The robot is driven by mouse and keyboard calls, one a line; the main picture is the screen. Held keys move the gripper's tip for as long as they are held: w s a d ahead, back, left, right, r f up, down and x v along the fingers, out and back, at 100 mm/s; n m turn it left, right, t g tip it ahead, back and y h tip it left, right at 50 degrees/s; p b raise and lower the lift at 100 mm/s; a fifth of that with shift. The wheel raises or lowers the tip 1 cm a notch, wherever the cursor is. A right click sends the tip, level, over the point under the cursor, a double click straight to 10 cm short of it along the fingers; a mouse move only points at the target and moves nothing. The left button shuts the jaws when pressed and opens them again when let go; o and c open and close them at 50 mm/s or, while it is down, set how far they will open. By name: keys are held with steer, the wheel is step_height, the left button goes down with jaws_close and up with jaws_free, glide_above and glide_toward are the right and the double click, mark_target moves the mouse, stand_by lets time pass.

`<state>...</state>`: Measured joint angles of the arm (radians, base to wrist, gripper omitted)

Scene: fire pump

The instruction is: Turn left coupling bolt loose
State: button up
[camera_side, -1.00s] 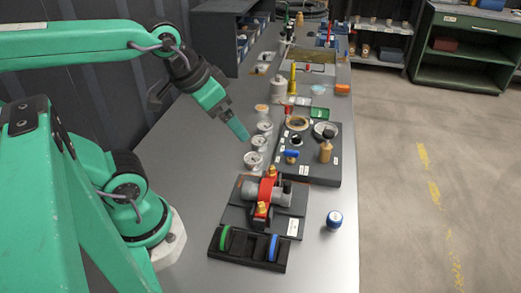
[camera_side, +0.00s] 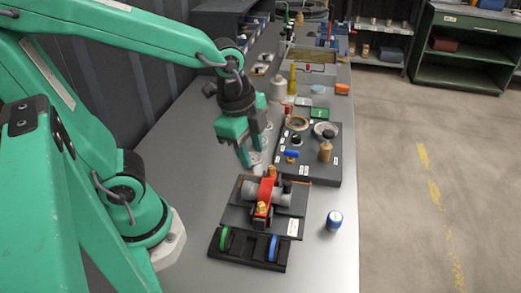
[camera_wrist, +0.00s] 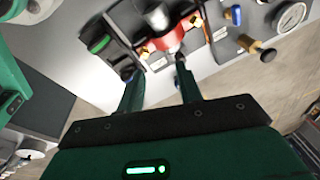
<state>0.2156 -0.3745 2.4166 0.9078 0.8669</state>
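The pump (camera_side: 283,193) is a grey cylinder with a red clamp coupling (camera_side: 266,190) on a dark plate. Two brass bolts sit on the coupling, one at its far end (camera_side: 271,171) and one at its near end (camera_side: 261,208). In the wrist view the red coupling (camera_wrist: 171,38) shows with brass at its left (camera_wrist: 145,51) and right (camera_wrist: 196,20); I cannot tell surely which is the left bolt. My gripper (camera_side: 250,160) is above and behind the pump, pointing down. Its fingers (camera_wrist: 157,88) are apart with nothing between them, clear of both bolts.
A black rack (camera_side: 248,249) with a green ring and a blue ring stands in front of the pump. A blue-capped jar (camera_side: 334,220) stands to the right. A dark board (camera_side: 318,168) with fittings and a gauge lies behind. The bench (camera_side: 185,178) left of the pump is bare.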

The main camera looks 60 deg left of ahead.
mark_target(261, 204)
steer(key=d+f+m, duration=0.1)
steer(key=m, duration=0.1)
steer(key=d+f+m+g, duration=0.1)
steer(key=f+m, duration=0.1)
steer(key=m, duration=0.1)
steer(key=d+f+m+g, duration=0.1)
steer(key=d+m, duration=0.1)
steer(key=m, duration=0.1)
steer(key=shift+w+f, duration=0.1)
steer(key=shift+f, duration=0.2)
steer(key=shift+f, duration=0.1)
steer(key=shift+a+f, duration=0.1)
steer(key=shift+f, duration=3.7)
jaws_close()
